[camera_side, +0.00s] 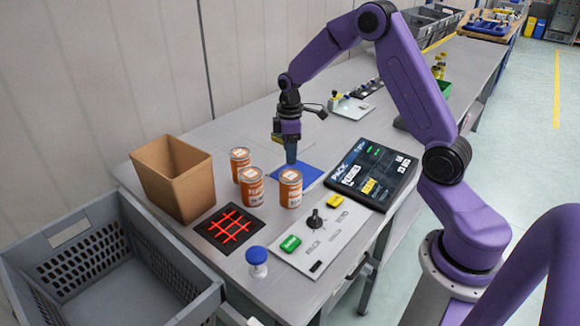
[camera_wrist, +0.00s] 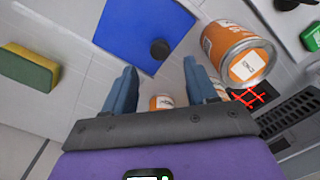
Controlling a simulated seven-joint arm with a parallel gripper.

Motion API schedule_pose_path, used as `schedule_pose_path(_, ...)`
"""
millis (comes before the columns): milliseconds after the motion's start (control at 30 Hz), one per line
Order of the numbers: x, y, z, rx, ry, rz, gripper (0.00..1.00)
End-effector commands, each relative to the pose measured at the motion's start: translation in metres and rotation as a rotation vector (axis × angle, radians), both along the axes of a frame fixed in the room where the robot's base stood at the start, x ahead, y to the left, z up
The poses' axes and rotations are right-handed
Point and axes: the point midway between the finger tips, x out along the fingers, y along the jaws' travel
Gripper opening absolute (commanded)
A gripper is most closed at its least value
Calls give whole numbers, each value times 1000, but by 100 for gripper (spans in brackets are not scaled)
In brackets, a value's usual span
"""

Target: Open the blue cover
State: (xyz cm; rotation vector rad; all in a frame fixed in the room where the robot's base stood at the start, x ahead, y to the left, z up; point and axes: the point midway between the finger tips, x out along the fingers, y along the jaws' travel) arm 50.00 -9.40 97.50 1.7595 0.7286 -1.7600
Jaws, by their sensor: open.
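The blue cover (camera_side: 312,174) is a flat blue panel lying on the grey table, partly hidden behind my gripper and a can in the side view. In the wrist view the blue cover (camera_wrist: 135,25) fills the upper middle, with a dark round knob (camera_wrist: 160,49) near its lower right corner. It lies flat and looks closed. My gripper (camera_side: 291,158) points down over the cover's left part in the side view. In the wrist view my gripper (camera_wrist: 161,80) has its two blue-grey fingers apart with nothing held between them. The knob lies ahead of the fingertips, apart from them.
Orange-labelled cans (camera_side: 290,188) stand just in front of and left of the cover. A screen (camera_side: 372,175) lies to its right, a button panel (camera_side: 318,237) in front. A cardboard box (camera_side: 173,178) and grey crate (camera_side: 75,255) are left. A sponge (camera_wrist: 28,68) shows in the wrist view.

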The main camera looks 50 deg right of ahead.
Motion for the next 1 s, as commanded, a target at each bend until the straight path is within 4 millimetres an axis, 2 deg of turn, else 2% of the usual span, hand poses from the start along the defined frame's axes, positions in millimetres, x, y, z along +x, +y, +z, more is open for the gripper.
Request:
schedule_pose_path(100,-1,0,-23,0,4,0,57)
schedule_pose_path(300,0,0,-48,0,3,0,57)
schedule_pose_path(500,0,0,-59,0,0,0,57)
schedule_pose_path(767,0,0,-59,0,-1,0,57)
schedule_pose_path(933,0,0,-59,-1,-1,0,5)
schedule_pose_path(967,0,0,-59,-1,-1,0,0)
schedule_pose_path(1000,0,0,-59,-1,-1,0,0)
